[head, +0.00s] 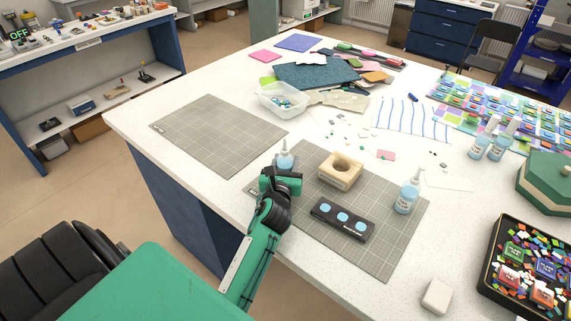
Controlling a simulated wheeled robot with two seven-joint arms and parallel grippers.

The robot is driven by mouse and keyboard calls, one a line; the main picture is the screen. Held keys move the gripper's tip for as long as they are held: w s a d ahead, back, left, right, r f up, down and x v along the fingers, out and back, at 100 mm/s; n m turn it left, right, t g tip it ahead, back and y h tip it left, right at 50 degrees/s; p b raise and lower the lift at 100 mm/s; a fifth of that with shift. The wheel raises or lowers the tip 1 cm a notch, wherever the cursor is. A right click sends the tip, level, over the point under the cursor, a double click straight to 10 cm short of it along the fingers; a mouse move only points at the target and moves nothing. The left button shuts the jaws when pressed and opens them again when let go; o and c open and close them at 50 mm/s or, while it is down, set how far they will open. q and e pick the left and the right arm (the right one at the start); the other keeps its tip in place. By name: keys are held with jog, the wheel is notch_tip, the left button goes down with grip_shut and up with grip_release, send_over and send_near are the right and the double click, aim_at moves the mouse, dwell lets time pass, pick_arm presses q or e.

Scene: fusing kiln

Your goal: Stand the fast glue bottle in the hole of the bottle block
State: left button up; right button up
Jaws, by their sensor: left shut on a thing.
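A small glue bottle (285,161) with light blue contents and a white nozzle stands upright in my left gripper (281,177). The gripper is shut on it, and the jaws and wrist hide its lower part and label. The bottle block (335,180), pale wood with one round hole, sits on the grey cutting mat just right of the gripper, apart from the held bottle. Its hole looks empty. A similar labelled bottle (406,196) stands upright on the mat farther right; its label is too small to read surely. My right gripper is not in view.
A black holder with three blue discs (343,220) lies on the mat (380,258) in front of the block. More bottles (479,146) stand at the right. A clear tub (283,101) is behind. The left mat (215,135) is bare.

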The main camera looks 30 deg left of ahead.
pick_arm(q)
jog(key=shift+f, duration=0.15)
jog(key=o, duration=0.6)
jog(key=shift+o, duration=0.2)
jog(key=b+v, duration=0.2)
jog(key=v, duration=0.8)
jog(key=shift+s+d, duration=0.15)
jog(key=shift+s, duration=0.1)
jog(key=shift+s+d+r, duration=0.25)
jog(key=shift+s+d, duration=0.05)
jog(key=shift+s, duration=0.35)
